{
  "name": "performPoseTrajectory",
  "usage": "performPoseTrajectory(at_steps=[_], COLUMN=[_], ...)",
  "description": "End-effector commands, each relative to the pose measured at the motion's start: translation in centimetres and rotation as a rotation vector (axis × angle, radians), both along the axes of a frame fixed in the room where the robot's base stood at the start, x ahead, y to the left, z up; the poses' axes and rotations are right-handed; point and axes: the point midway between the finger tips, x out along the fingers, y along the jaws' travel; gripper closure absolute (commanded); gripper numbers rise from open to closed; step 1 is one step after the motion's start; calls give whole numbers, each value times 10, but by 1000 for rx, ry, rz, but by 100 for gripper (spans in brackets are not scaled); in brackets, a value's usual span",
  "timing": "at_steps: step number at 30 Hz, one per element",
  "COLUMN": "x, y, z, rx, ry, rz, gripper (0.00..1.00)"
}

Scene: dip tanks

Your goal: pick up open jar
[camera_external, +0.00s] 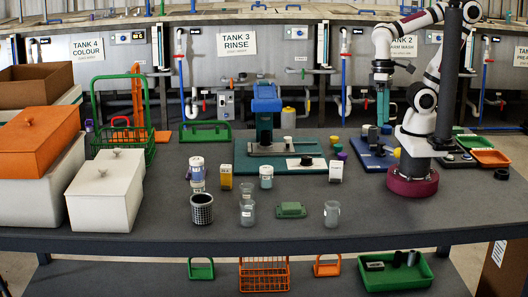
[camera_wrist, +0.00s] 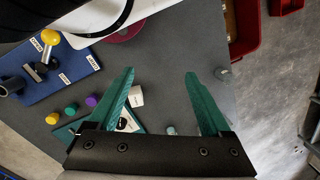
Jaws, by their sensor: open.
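A clear, open-topped jar (camera_external: 332,214) stands upright near the table's front edge, right of the green block. Two more clear vessels, one (camera_external: 247,212) in front of the other (camera_external: 246,189), stand left of it. My gripper (camera_external: 383,105) is raised above the back right of the table, teal fingers pointing down, away from these jars. In the wrist view my gripper (camera_wrist: 160,73) is open with nothing between its fingers. A small clear vessel (camera_wrist: 222,73) shows to the right of the right finger; I cannot tell which jar it is.
A dark mesh cup (camera_external: 202,208), a green block (camera_external: 291,210), a yellow box (camera_external: 226,177) and a white box (camera_external: 335,171) stand nearby. A blue-and-teal press (camera_external: 265,118) rises behind on a green mat.

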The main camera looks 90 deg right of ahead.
Motion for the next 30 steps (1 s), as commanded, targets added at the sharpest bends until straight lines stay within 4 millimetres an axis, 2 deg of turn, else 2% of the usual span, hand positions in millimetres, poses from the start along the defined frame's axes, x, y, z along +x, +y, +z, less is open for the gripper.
performPoseTrajectory(at_steps=[4, 7, 8, 12, 15, 18, 21, 25, 30], x=[1, 17, 27, 91, 133, 159, 169, 169, 167], y=[1, 22, 32, 77, 92, 97, 97, 102, 135], z=[0, -5, -8, -35, -64, -88, -99, -104, -137], rx=[7, 103, 153, 388, 489, 536, 552, 555, 548], ry=[4, 71, 107, 292, 395, 459, 481, 485, 490], rz=[-6, -92, -145, -499, -751, -924, -996, -1001, -998], gripper=[18, 18, 18, 18, 18, 18, 18, 18, 18])
